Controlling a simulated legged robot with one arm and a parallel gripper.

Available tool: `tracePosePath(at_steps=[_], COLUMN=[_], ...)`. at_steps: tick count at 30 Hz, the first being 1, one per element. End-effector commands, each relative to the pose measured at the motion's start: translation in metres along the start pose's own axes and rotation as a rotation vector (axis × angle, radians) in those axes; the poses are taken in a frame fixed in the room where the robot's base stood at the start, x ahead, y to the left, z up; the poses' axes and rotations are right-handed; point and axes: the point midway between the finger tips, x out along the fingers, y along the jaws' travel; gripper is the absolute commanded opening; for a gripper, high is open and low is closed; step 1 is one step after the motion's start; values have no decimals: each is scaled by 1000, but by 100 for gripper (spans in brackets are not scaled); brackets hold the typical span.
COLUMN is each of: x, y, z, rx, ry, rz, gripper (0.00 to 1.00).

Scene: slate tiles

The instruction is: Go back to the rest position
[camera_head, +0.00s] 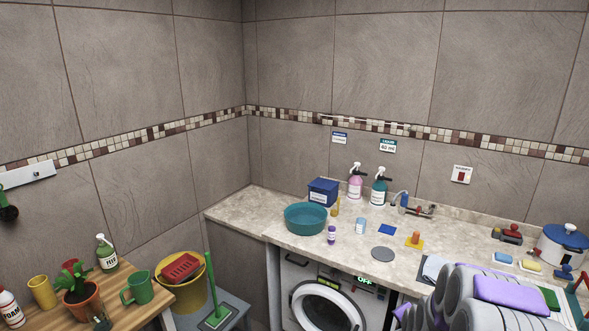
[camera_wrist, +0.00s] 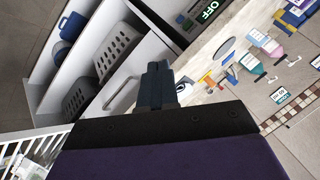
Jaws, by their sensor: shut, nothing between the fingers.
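My gripper (camera_wrist: 157,75) shows in the wrist view as dark fingers closed together, with nothing between them. It points toward the white washing machine and shelf front, apart from the counter things. In the head view my grey and purple arm sits folded at the lower right; the fingertips cannot be made out there.
The stone counter (camera_head: 270,222) carries a teal basin (camera_head: 306,218), a blue box (camera_head: 323,192), pump bottles (camera_head: 378,188) and a pot (camera_head: 562,246). Below is a washing machine (camera_head: 327,310). At left are a wooden table (camera_head: 143,310) and a yellow bucket (camera_head: 182,293).

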Motion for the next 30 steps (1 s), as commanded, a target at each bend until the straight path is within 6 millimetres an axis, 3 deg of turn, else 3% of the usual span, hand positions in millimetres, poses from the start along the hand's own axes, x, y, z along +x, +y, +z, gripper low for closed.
tracePosePath(at_steps=[1,6,15,23,30], x=[-19,-78,-192,-295,-387], y=[-10,-17,-6,30,76], z=[6,36,92,141,180], rx=[-46,-203,-477,-703,-892], ry=[-25,-139,-352,-554,-748], rz=[13,87,194,268,312], gripper=[0,0,0,0,0])
